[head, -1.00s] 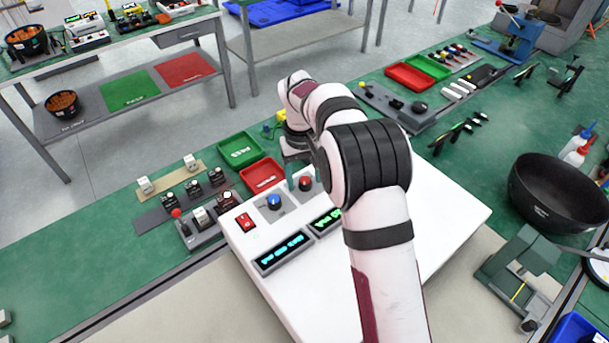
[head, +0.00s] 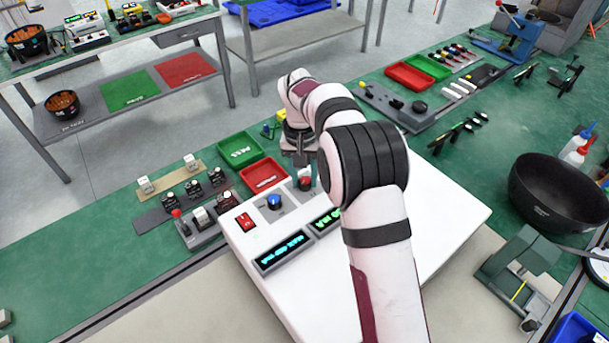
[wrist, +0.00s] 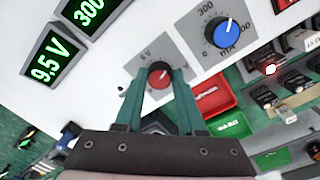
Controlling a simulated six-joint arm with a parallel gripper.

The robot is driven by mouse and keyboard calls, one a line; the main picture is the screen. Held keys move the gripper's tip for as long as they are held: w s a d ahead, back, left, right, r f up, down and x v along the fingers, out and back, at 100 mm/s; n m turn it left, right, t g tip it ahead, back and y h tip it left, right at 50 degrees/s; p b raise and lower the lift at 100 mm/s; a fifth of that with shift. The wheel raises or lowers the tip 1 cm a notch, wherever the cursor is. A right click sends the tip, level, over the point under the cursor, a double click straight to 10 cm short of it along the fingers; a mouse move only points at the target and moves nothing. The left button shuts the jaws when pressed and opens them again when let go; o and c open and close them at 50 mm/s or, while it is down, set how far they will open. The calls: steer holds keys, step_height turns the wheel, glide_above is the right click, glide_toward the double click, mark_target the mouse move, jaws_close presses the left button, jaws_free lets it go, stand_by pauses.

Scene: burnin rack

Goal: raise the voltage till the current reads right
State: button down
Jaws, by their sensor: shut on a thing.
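A white power supply (head: 262,211) stands on the bench. Its red knob (head: 304,184) sits beside a blue knob (head: 274,202). In the wrist view my gripper (wrist: 160,80) is shut on the red knob (wrist: 159,72), one green finger on each side; its dial is marked in V. The blue knob (wrist: 226,35) has a mA dial and is untouched. The voltage display (wrist: 51,59) reads 9.5 V. In the head view the displays (head: 281,252) are too small to read, one partly behind my arm.
A red rocker switch (head: 245,221) is on the supply's left side. Green (head: 240,150) and red (head: 264,176) trays lie just behind it. Small modules (head: 196,218) stand to the left. A large black bowl (head: 558,195) stands at the right.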

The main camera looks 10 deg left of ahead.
mark_target(302, 180)
steer(key=c, duration=0.5)
jaws_free()
steer(key=shift+r, duration=0.15)
steer(key=r, duration=1.5)
steer(key=shift+a+r, duration=0.3)
steer(key=shift+a, duration=0.05)
